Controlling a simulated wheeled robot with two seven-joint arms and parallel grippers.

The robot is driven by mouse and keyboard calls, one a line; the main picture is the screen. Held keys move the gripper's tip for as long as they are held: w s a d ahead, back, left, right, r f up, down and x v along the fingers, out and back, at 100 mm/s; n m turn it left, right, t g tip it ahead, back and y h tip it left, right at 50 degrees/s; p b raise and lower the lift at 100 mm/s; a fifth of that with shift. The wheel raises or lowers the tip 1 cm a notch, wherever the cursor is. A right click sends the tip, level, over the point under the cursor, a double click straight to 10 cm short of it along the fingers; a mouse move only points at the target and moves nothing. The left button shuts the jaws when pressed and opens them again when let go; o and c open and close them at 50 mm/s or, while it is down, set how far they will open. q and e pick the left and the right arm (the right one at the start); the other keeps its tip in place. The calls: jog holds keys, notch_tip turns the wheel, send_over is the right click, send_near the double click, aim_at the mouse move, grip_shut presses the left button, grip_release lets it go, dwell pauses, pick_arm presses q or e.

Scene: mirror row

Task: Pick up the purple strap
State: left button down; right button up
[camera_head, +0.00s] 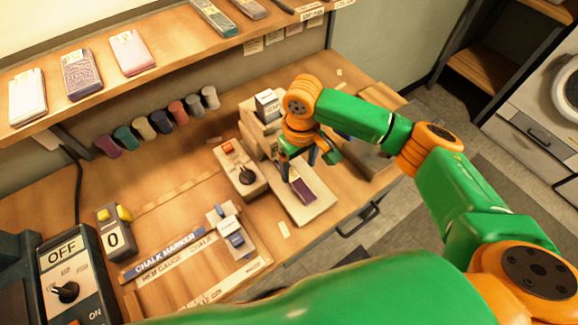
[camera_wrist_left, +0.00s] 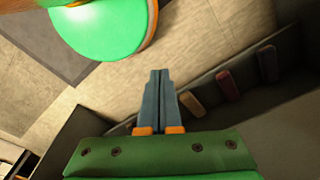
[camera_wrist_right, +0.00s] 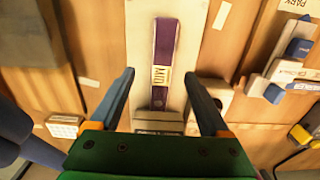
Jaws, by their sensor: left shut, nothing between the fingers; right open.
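The purple strap (camera_head: 301,189) lies flat on a pale board (camera_head: 312,211) near the table's front edge. In the right wrist view the strap (camera_wrist_right: 163,45) runs lengthwise and carries a small yellowish label. My right gripper (camera_head: 298,162) is open and empty over the strap's far part, which it partly hides in the head view. In the right wrist view the strap lies between the two fingers (camera_wrist_right: 158,75), apart from both. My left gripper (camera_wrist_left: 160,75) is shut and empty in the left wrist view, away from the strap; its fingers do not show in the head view.
A control box with a black knob (camera_head: 240,168) stands left of the board. A blue-and-white device (camera_head: 232,234) stands nearer the front. Several coloured rolls (camera_head: 160,121) line the back below a shelf (camera_head: 180,62). A dark tray (camera_head: 362,155) is at the right.

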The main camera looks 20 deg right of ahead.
aim_at(297, 182)
jog(key=f, duration=0.2)
jog(key=s+f, duration=0.1)
jog(key=f, duration=0.1)
jog(key=shift+a+f, duration=0.1)
jog(key=shift+f, duration=0.1)
jog(key=shift+w+f, duration=0.1)
jog(key=shift+f, duration=0.25)
jog(key=shift+w+f, duration=0.15)
jog(key=shift+w, duration=0.05)
pick_arm(q)
jog(key=shift+s+r, duration=0.35)
pick_arm(e)
grip_shut()
